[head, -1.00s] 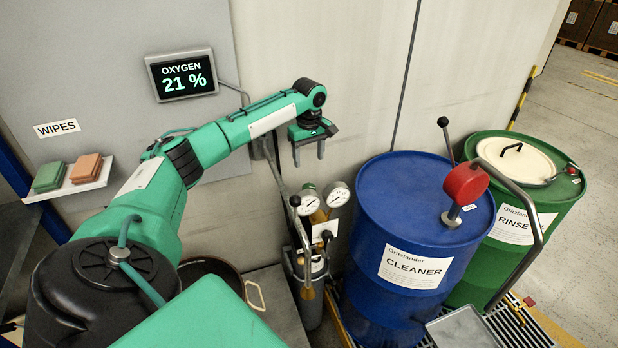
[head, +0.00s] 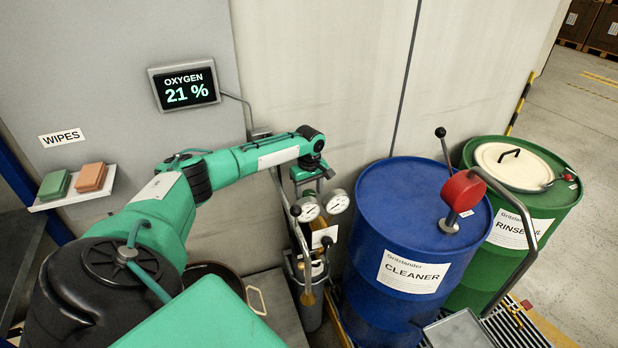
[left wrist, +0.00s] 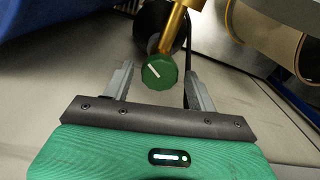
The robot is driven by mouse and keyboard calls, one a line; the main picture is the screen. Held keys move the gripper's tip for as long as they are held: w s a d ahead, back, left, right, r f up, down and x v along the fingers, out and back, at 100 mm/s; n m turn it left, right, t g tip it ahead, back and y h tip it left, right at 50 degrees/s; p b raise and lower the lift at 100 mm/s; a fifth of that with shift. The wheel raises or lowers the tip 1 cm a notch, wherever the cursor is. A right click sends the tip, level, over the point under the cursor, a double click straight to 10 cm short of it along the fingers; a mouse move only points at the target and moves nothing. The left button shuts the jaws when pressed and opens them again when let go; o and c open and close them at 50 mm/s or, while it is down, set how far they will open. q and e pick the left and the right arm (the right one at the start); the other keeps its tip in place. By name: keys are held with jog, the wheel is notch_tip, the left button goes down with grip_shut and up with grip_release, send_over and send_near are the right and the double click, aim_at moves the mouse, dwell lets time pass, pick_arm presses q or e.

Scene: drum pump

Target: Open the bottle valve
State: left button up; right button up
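The bottle valve is a green round knob with a white line (left wrist: 159,72) on a brass stem; it shows in the left wrist view between and just beyond my left fingertips. My left gripper (left wrist: 158,84) is open, with a finger on each side of the knob and gaps to both. In the head view my left gripper (head: 311,188) is over the gas bottle (head: 311,310), behind two round gauges. The knob is hidden there. I cannot tell whether the valve is open or shut. My right gripper is not in view.
Two gauges (head: 308,208) stand close to my left gripper. A blue CLEANER drum (head: 385,305) with a red-headed pump (head: 462,190) is to the right, with a green drum (head: 560,215) beyond. A wall display (head: 184,85) reads OXYGEN 21 %.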

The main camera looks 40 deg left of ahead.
pick_arm(q)
jog(key=c, duration=0.8)
jog(key=shift+r+m+p, duration=0.1)
jog(key=shift+m+p, duration=0.5)
jog(key=shift+m, duration=0.3)
jog(key=m+p, duration=0.1)
jog(key=m, duration=0.1)
jog(key=shift+m, duration=0.3)
jog(key=m+p, duration=0.1)
jog(key=m, duration=0.2)
jog(key=shift+m, duration=1.7)
